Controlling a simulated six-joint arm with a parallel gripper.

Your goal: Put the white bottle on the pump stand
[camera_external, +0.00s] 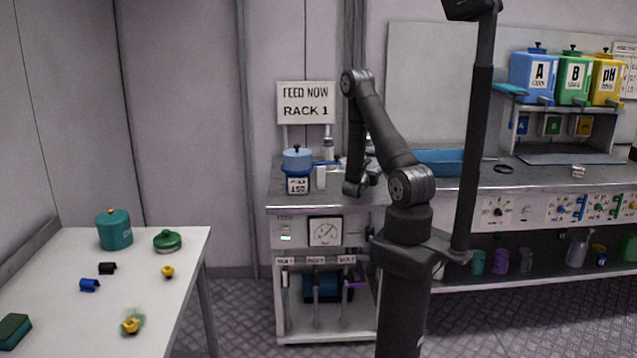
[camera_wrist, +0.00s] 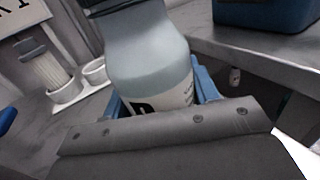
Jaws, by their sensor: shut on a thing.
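A pale, greyish-white bottle (camera_wrist: 148,62) with a partly visible dark-and-white label fills the middle of the wrist view. My gripper (camera_wrist: 160,92) is shut on it, with blue finger parts at both sides. The bottle's top runs out of the picture, and its foot is hidden behind my gripper's grey plate. In the external view my wrist (camera_external: 358,185) is over the counter under the sign; the gripper and held bottle cannot be made out clearly. I cannot tell for sure which part is the pump stand; a white holder with round openings (camera_wrist: 66,96) stands left of the bottle.
A ribbed white cylinder (camera_wrist: 48,68) stands in that holder. A blue tub marked 150 (camera_external: 298,183) stands at the counter's left end, below the RACK 1 sign (camera_external: 305,103). A blue bin (camera_external: 440,160) is to the right. The left table (camera_external: 60,275) holds several small items.

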